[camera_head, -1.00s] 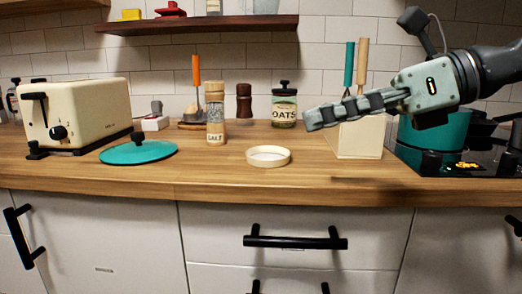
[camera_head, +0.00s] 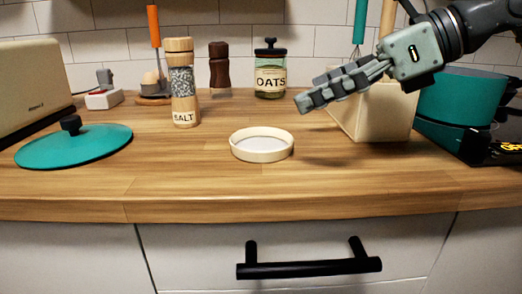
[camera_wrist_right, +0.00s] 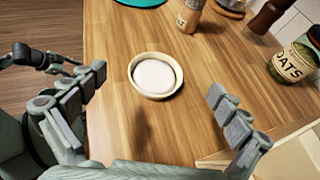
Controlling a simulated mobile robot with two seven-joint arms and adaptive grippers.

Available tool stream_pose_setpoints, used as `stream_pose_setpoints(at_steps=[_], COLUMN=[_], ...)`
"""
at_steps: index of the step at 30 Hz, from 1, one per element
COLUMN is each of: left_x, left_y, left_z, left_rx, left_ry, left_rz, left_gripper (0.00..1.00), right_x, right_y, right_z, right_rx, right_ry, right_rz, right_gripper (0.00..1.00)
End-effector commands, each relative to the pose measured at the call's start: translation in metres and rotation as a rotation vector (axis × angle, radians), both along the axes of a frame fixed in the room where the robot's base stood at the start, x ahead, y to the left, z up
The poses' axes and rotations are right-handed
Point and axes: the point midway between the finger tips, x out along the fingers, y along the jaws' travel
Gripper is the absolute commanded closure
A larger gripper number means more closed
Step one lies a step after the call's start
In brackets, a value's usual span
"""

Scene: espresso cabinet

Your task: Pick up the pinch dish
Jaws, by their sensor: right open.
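The pinch dish (camera_head: 262,147) is a small round cream dish with a pale inside. It sits upright on the wooden counter, right of the salt mill in the head view. In the right wrist view the dish (camera_wrist_right: 155,75) lies ahead, between the spread fingers. My right gripper (camera_head: 304,102) is above the counter, to the right of and above the dish, and touches nothing. Its fingers (camera_wrist_right: 152,102) are open and empty in the wrist view. A dark jointed part, apparently my left gripper (camera_wrist_right: 42,60), shows at the wrist view's left edge; its jaw state is unclear.
The salt mill (camera_head: 183,85) stands behind the dish at left; a teal lid (camera_head: 75,148) lies farther left. The oats jar (camera_head: 270,75) stands behind. A cream utensil holder (camera_head: 375,112) stands close below my right gripper. The counter in front of the dish is clear.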

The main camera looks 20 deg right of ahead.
Motion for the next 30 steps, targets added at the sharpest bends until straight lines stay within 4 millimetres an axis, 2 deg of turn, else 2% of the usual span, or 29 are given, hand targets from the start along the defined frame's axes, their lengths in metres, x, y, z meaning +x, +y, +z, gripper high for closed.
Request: stream_pose_setpoints(at_steps=[6, 11, 22, 30], left_x=[0.033, 0.051, 0.029, 0.003], left_y=[-0.03, -0.049, -0.025, -0.002], left_z=[0.018, 0.036, 0.018, 0.002], left_rx=[-0.062, -0.104, -0.05, -0.003], left_ry=[-0.182, -0.302, -0.156, -0.014], left_rz=[-0.06, -0.095, -0.051, -0.004], left_gripper=[0.34, 0.34, 0.34, 0.34], right_x=[0.0, 0.0, 0.014, 0.037], right_y=[0.0, 0.0, 0.02, 0.048], right_z=[-0.028, -0.045, -0.053, -0.073], right_rx=[-0.001, 0.0, 0.002, 0.002], right_ry=[0.002, 0.003, 0.0, 0.0], right_rz=[0.0, -0.001, 0.004, 0.003], right_gripper=[0.0, 0.0, 0.0, 0.0])
